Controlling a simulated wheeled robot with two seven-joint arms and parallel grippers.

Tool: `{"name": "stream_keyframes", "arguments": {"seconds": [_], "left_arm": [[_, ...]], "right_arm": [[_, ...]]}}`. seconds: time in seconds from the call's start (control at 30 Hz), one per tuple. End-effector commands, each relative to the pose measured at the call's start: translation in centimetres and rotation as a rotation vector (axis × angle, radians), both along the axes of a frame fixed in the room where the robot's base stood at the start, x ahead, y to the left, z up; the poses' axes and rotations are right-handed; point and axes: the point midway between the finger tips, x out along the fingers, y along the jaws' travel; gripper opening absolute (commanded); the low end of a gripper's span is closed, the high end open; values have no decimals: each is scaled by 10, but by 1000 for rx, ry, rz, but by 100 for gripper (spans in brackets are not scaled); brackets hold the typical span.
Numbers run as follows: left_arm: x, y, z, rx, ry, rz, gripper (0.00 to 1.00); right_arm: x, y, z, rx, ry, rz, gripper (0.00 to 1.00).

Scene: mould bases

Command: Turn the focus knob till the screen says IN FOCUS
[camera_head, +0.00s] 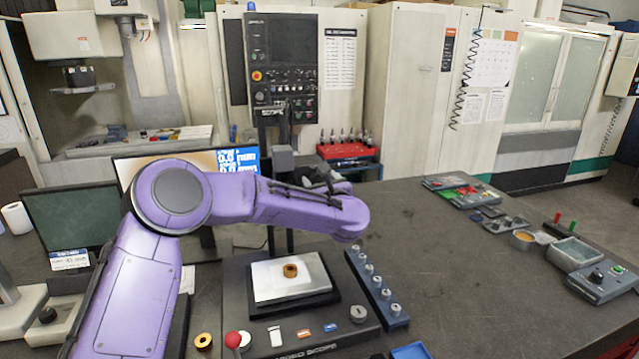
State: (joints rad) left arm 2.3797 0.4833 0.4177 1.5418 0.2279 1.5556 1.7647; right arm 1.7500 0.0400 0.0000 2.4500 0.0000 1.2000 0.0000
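The video scope's dark base (268,322) stands on the table in front of me, with a dark column and grey head (283,157) rising behind it. A brown ring-shaped part (290,270) lies on its pale stage (262,288). A round grey knob (358,314) sits at the base's right front; I cannot tell whether it is the focus knob. The screen (238,160) behind is mostly hidden by my purple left arm; large white figures show on blue, but no focus wording is readable. My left gripper (318,172) is dark and partly hidden behind its own arm, near the scope head. My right gripper is out of view.
A blue rack of metal pieces (377,289) stands just right of the scope. A red-topped lever (233,341) and a brass ring (203,341) are at its front left. Trays and a control box (602,281) lie far right. The table's middle right is clear.

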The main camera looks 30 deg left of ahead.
Motion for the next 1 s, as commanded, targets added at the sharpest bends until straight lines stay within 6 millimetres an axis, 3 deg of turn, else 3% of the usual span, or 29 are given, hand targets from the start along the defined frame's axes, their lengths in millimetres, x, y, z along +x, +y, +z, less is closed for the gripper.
{"name": "stream_keyframes", "arguments": {"seconds": [0.27,0.6,0.77,1.0], "left_arm": [[-9,-10,-6,-2,3,0,69],[-59,-70,-4,2,-3,-4,69],[-70,-82,-1,2,-1,0,69],[-71,-83,0,1,0,0,69]], "right_arm": [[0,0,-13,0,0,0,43],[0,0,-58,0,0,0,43],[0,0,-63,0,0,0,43],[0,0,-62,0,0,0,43]]}}
